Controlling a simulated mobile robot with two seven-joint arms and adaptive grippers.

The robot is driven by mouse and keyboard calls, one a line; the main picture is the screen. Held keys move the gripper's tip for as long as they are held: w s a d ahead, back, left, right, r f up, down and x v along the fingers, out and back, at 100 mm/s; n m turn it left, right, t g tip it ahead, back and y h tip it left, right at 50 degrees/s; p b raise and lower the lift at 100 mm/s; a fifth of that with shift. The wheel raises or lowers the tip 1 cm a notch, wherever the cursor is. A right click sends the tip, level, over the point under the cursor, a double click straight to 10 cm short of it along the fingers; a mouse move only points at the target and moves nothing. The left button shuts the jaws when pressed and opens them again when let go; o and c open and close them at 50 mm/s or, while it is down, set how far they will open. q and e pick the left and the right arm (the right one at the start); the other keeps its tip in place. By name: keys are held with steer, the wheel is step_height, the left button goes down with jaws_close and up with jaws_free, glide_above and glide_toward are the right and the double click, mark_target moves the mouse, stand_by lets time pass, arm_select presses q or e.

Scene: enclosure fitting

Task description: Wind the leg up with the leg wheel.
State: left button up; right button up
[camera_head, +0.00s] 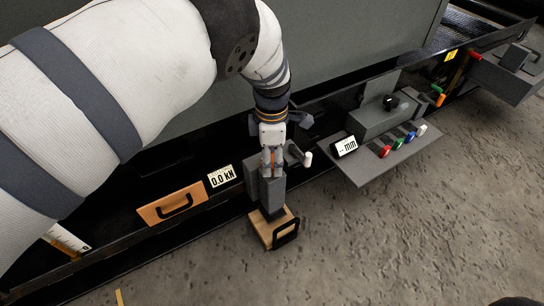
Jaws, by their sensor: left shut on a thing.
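The leg (271,192) is a grey upright post at the front edge of the dark enclosure, above a wooden block (262,232) with a black handle. My left gripper (271,170) reaches down over the top of the leg and is shut on a part there, which seems to be the leg wheel. The fingers and wrist hide most of that part. A pale knob (308,158) on a small grey arm sticks out just right of the gripper. My right gripper does not show.
A readout (222,176) shows 0.0 kN beside a wooden panel (172,206) with a black handle. At right, a grey shelf (372,172) carries a "-- mm" display (345,147) and several coloured knobs. Concrete floor (400,245) lies bare in front.

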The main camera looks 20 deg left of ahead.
mark_target(272, 161)
arm_select(q)
steer(key=n, duration=0.3)
steer(key=shift+f+n, duration=0.1)
steer(key=shift+n, duration=0.2)
steer(key=shift+n+b, duration=0.45)
steer(key=shift+n, duration=1.45)
steer(key=shift+s, duration=0.1)
steer(key=o, duration=1.2)
steer(key=shift+c, duration=0.2)
step_height(272, 161, up, 12)
